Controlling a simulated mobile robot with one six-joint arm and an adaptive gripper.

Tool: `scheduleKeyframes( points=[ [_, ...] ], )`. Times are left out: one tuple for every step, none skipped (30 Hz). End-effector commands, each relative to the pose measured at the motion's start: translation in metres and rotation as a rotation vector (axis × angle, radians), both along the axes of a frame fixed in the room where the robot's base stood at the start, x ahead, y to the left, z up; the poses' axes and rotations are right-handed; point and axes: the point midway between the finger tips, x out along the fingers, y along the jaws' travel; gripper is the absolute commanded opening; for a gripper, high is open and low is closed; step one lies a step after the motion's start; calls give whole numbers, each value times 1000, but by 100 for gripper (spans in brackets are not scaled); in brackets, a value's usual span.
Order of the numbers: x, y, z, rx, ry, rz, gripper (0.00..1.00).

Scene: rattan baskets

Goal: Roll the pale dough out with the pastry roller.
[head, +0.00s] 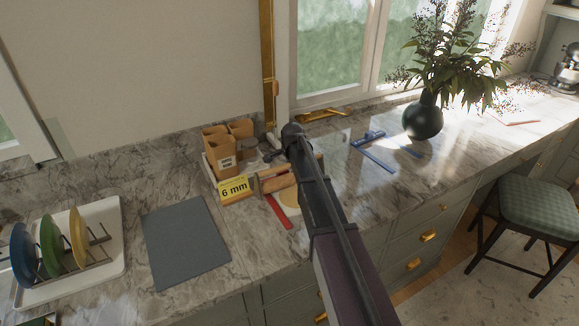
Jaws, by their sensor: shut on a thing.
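The pale dough (290,198) lies flat on the marble counter, partly hidden behind my arm. The pastry roller (274,179), a brown wooden cylinder, is at the dough's far edge. It lies crosswise, and its right part passes behind my arm. From this angle I cannot tell whether it touches the dough. My gripper (273,155) is small and dark just beyond the roller and mostly hidden by my wrist. It is shut on the roller, though the fingertips are hard to make out.
A yellow "6 mm" sign (234,189) and a red strip (279,211) lie close by. Cardboard containers (218,151) stand behind. A grey mat (185,243) and a plate rack on a white tray (118,262) are left. Blue tools (377,160) and a dark vase (423,119) are right.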

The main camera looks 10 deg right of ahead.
Motion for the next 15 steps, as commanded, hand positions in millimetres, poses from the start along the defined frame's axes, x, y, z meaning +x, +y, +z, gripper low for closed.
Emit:
scheduleKeyframes(
  points=[
    [0, 0, 6, 0, -1, 0, 0],
    [0, 0, 7, 0, -1, 0, 0],
    [0, 0, 9, 0, -1, 0, 0],
    [0, 0, 11, 0, -1, 0, 0],
    [0, 0, 13, 0, -1, 0, 0],
    [0, 0, 15, 0, -1, 0, 0],
    [0, 0, 16, 0, -1, 0, 0],
    [0, 0, 18, 0, -1, 0, 0],
    [0, 0, 20, 0, -1, 0, 0],
    [0, 0, 21, 0, -1, 0, 0],
    [0, 0, 23, 0, -1, 0, 0],
    [0, 0, 25, 0, -1, 0, 0],
    [0, 0, 26, 0, -1, 0, 0],
    [0, 0, 28, 0, -1, 0, 0],
    [0, 0, 30, 0, -1, 0, 0]
  ],
)
